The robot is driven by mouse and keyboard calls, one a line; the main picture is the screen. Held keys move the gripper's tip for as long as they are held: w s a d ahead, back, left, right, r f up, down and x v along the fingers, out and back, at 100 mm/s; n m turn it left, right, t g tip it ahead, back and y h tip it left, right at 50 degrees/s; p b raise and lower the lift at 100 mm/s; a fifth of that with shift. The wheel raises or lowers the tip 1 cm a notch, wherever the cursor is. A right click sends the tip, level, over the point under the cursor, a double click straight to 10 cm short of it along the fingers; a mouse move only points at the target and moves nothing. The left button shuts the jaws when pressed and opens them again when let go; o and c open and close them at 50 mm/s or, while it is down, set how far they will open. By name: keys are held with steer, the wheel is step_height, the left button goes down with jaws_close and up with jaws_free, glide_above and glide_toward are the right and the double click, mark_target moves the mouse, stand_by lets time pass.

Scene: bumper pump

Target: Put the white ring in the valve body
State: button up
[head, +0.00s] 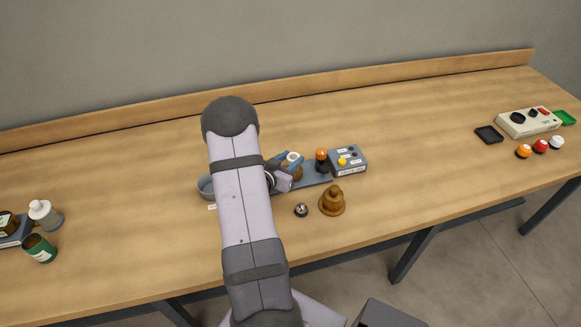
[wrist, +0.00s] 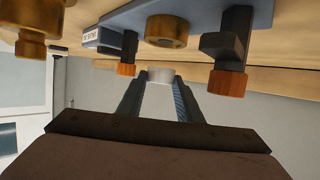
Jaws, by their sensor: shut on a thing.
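My gripper (wrist: 159,92) is shut on the white ring (wrist: 159,75), which sits between its fingertips. In the head view the gripper (head: 285,166) and the white ring (head: 292,157) are just past the end of my arm. The brass valve body (wrist: 167,29) stands on a blue-grey base between two dark posts with orange ends. The wrist picture looks upside down, and a gap shows between the ring and the valve body. In the head view the valve body (head: 298,173) is partly hidden by my gripper.
One orange-topped post (head: 321,159) stands close right of the gripper, beside a grey button box (head: 348,160). A stepped brass part (head: 332,201) and a small dark round part (head: 301,210) lie in front. A grey bowl (head: 206,187) is partly behind my arm. The table's right middle is clear.

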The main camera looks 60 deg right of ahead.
steer(key=shift+f+p, duration=0.4)
steer(key=shift+f, duration=1.45)
steer(key=shift+f, duration=0.2)
steer(key=o, duration=0.7)
steer(key=shift+o, duration=0.2)
steer(key=shift+r, duration=0.1)
steer(key=shift+r, duration=0.15)
steer(key=shift+a, duration=0.25)
steer(key=b+v, duration=0.4)
steer(key=v, duration=0.7)
steer(key=shift+a, duration=0.3)
